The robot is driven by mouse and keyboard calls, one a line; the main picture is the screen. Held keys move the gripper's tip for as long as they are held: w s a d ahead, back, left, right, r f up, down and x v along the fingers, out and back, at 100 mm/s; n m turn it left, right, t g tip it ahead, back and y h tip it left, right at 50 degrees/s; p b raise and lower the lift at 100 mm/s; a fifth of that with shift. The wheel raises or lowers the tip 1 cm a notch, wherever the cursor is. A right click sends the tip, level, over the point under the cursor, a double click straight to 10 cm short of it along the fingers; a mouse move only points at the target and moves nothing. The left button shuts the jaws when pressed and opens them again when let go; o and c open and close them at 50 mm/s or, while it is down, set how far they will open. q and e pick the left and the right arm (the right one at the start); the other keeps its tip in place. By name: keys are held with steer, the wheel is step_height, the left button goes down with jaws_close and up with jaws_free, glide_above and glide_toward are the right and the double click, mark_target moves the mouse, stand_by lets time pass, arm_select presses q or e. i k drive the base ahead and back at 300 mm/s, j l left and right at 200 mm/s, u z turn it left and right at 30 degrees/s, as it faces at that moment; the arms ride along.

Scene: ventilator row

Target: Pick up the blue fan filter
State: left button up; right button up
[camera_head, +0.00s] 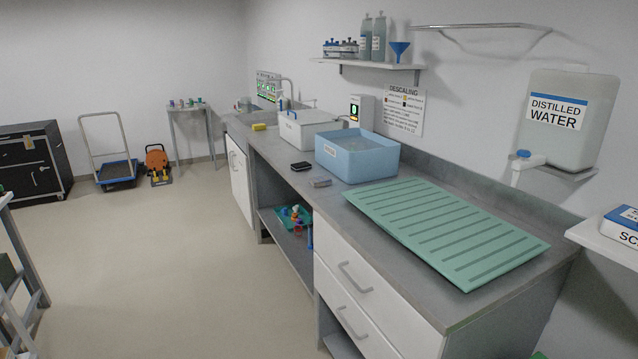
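I cannot make out a blue fan filter for certain. Small colourful items, too small to identify, lie in a teal tray (283,222) on the shelf under the counter. A small blue thing (310,237) shows beside the tray, partly hidden by the drawer unit. A light blue bin (345,166) stands on the counter; its inside is only partly visible. Neither of my grippers is in view.
A distilled water tank (570,115) hangs right. Open floor (150,260) lies left.

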mark_target(316, 181)
steer(key=i+z, duration=0.35)
steer(key=i, duration=0.25)
steer(key=i+j+z, duration=0.15)
steer(key=i+z, duration=0.2)
steer(key=i, duration=0.2)
